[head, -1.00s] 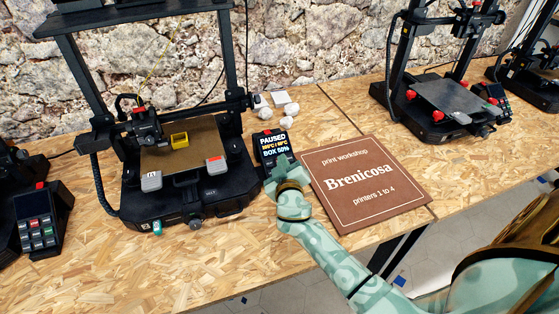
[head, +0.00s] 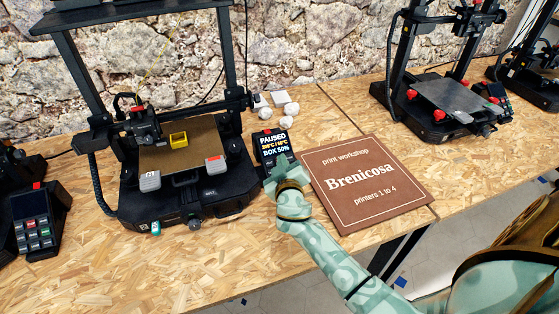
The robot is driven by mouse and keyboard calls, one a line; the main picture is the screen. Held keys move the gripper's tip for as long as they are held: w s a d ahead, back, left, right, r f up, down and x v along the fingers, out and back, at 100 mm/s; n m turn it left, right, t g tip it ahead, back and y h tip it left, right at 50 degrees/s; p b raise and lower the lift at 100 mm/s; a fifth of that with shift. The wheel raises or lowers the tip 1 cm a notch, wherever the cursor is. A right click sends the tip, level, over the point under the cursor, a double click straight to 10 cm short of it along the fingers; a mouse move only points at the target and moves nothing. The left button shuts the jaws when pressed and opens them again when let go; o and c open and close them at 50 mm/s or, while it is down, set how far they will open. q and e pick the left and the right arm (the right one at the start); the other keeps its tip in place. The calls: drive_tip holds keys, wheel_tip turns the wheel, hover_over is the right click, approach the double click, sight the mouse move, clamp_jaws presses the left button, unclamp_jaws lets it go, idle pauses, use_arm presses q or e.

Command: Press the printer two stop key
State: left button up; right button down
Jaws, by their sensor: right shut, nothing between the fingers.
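A printer (head: 190,205) with a black frame stands at the left middle, with a small yellow part (head: 178,139) on its bed. Its control box (head: 270,143) stands at its right side, and the lit screen reads PAUSED and BOX 50%. My right gripper (head: 281,166) is shut and empty, over the lower part of that box. The gripper and wrist hide the keys, so I cannot tell which key is below the fingertips or whether they touch. My left gripper is not in view.
A brown sign (head: 365,185) reading Brenicosa lies right of my wrist. Another control box with coloured keys (head: 36,222) stands at the far left. A second printer (head: 440,95) stands at the back right. White lumps (head: 288,110) lie behind the box. The front left tabletop is clear.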

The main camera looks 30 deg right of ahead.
drive_tip(key=shift+w+f+b, duration=0.2)
drive_tip(key=shift+f+b, duration=0.15)
drive_tip(key=shift+b, duration=0.05)
idle(0.4)
drive_tip(key=shift+r, duration=0.1)
drive_tip(key=shift+s+a+r+p, duration=0.1)
drive_tip(key=shift+s+r+p, duration=0.4)
drive_tip(key=shift+r+p, duration=0.05)
drive_tip(key=shift+r, duration=0.1)
drive_tip(key=s+r+p, duration=0.3)
drive_tip(key=shift+a+r, duration=0.35)
drive_tip(key=shift+r, duration=0.05)
idle(0.3)
idle(0.6)
